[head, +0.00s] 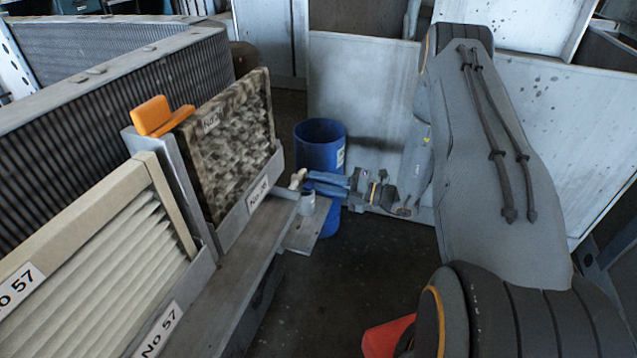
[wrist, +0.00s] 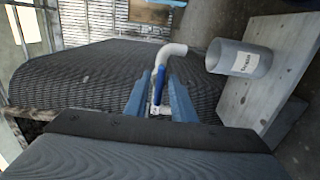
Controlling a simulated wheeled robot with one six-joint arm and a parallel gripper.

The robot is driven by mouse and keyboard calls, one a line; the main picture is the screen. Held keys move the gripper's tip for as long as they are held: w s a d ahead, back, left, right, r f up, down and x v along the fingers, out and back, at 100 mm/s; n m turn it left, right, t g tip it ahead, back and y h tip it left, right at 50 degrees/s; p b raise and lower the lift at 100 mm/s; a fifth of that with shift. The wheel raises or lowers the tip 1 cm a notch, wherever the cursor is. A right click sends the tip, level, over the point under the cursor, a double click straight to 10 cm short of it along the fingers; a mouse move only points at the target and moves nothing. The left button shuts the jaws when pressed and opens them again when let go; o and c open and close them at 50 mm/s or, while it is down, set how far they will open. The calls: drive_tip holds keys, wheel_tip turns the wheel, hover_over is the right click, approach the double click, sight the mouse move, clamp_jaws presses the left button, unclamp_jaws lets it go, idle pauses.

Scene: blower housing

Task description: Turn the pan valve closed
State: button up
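The pan valve shows in the wrist view as a blue lever (wrist: 160,77) on white pipe (wrist: 173,51) that bends over at the top. My gripper (wrist: 159,79) has its two blue fingers on either side of the lever, with narrow gaps that look open. I cannot tell whether either finger touches it. In the head view my gripper (head: 309,181) reaches left to the white pipe (head: 297,178) at the end of the grey ledge. The lever is hidden there by the fingers.
A grey drain cup (wrist: 238,60) on a pale plate (wrist: 270,85) stands right of the pipe in the wrist view. A blue barrel (head: 320,145) stands behind my gripper. Filter panels (head: 230,140) and an orange clip (head: 155,116) are at left.

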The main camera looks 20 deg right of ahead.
drive_tip(key=shift+o, duration=0.2)
drive_tip(key=shift+a, duration=0.15)
drive_tip(key=shift+s, duration=0.1)
drive_tip(key=v, duration=0.7)
drive_tip(key=shift+d+p, duration=0.35)
drive_tip(key=shift+p, duration=0.1)
drive_tip(key=shift+s, duration=0.15)
